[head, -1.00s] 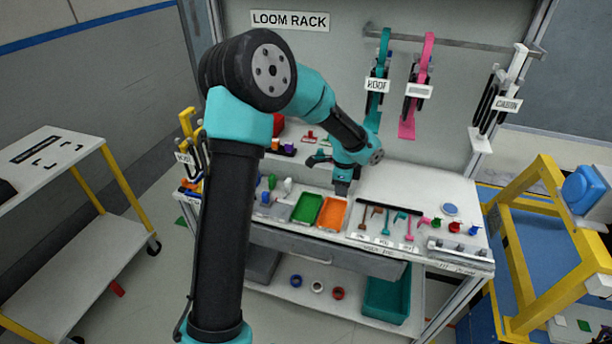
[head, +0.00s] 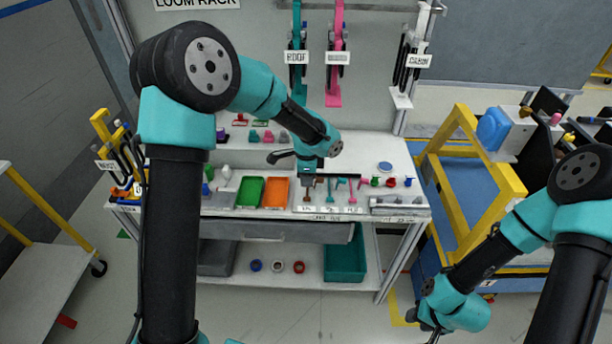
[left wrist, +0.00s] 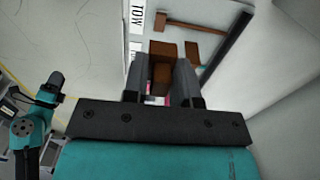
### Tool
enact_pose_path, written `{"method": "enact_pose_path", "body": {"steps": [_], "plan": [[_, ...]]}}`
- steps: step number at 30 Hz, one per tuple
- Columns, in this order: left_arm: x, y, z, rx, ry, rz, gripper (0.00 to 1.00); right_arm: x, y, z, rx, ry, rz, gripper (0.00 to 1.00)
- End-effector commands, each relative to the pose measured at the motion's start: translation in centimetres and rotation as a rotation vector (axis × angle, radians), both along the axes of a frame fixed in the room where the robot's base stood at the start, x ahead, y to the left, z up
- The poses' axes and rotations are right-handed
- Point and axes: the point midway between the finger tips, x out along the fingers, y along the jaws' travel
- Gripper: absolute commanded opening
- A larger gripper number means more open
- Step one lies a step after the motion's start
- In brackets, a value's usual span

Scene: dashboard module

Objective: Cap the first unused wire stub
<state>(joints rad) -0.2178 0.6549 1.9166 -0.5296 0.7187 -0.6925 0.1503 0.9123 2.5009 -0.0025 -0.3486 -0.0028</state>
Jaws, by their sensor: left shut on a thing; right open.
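My left gripper (head: 308,180) is over the labelled strip on the rack's worktop. In the left wrist view its fingers (left wrist: 162,85) are shut on a brown block-like piece (left wrist: 163,52). Another brown T-shaped piece (left wrist: 195,22) lies beside it on the white surface. In the head view a brown piece (head: 306,197) shows just below the fingers; I cannot tell whether it is the held one. My right gripper (head: 432,326) hangs low near the bottom edge, its fingers small. I cannot pick out an unused wire stub or a cap for certain.
Green (head: 249,192) and orange (head: 275,192) trays lie left of my left gripper. Teal and pink pieces (head: 354,190) and small coloured parts (head: 391,182) lie right. A yellow frame (head: 462,150) at right carries a blue part (head: 493,130). Open floor lies in front.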

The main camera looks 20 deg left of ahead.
Motion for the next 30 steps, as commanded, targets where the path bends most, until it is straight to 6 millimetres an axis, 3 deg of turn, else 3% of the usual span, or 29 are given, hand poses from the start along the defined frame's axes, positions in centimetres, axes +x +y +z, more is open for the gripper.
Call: {"method": "enact_pose_path", "body": {"steps": [21,30], "plan": [[0.0,0.0,-4.8,0.001,0.002,0.0,0.0,0.0,0.0,0.0,0.0,0.0,0.0,0.43],[0.0,0.0,-5.6,0.0,0.0,0.0,0.0,0.0,0.0,0.0,0.0,0.0,0.0,0.43]]}}
